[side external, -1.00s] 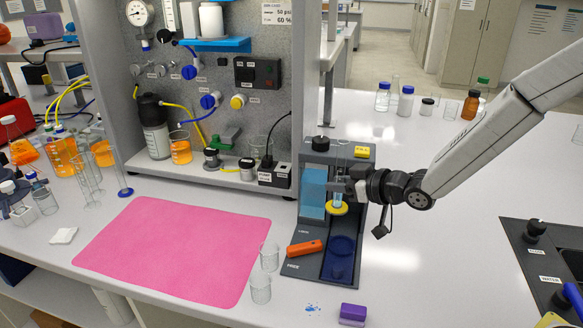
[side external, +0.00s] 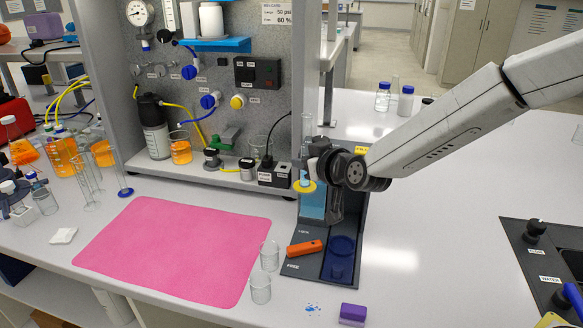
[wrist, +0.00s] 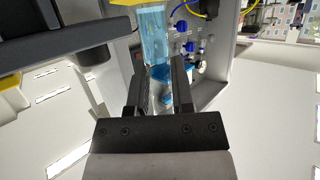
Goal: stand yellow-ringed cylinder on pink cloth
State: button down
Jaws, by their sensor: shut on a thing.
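The yellow-ringed cylinder (side external: 304,186) is clear, holds light blue liquid and has a yellow ring near its lower end. It is roughly upright, raised in front of the grey rig stand. My gripper (side external: 310,170) is shut on it; in the wrist view my gripper (wrist: 158,80) has a finger on each side of the clear tube, and blue liquid (wrist: 155,30) shows beyond the fingertips. The pink cloth (side external: 180,245) lies flat and bare on the bench, left of and below the cylinder in the side view.
Two clear beakers (side external: 269,255) (side external: 260,289) stand by the cloth's right edge. A panel cabinet rises behind the cloth. A purple block (side external: 352,314) lies at the front.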

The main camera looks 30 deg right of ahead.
jog(key=shift+a+r+m+h, duration=0.2)
jog(key=shift+a+m+h, duration=0.15)
jog(key=shift+a+h, duration=0.1)
jog(key=shift+a+r+m+h, duration=0.2)
jog(key=shift+a+m+h, duration=0.15)
jog(key=shift+a, duration=0.1)
jog(key=s+a+f+m+g+h, duration=0.45)
jog(key=s+a+m+h, duration=0.4)
jog(key=s+a, duration=0.55)
jog(key=w+a+f, duration=0.5)
jog(key=w+f, duration=0.5)
jog(key=shift+w+f, duration=0.15)
jog(key=shift+f, duration=0.1)
jog(key=shift+n, duration=0.25)
jog(key=shift+w+a+f, duration=0.1)
jog(key=shift+w+f, duration=0.1)
jog(key=shift+f, duration=1.5)
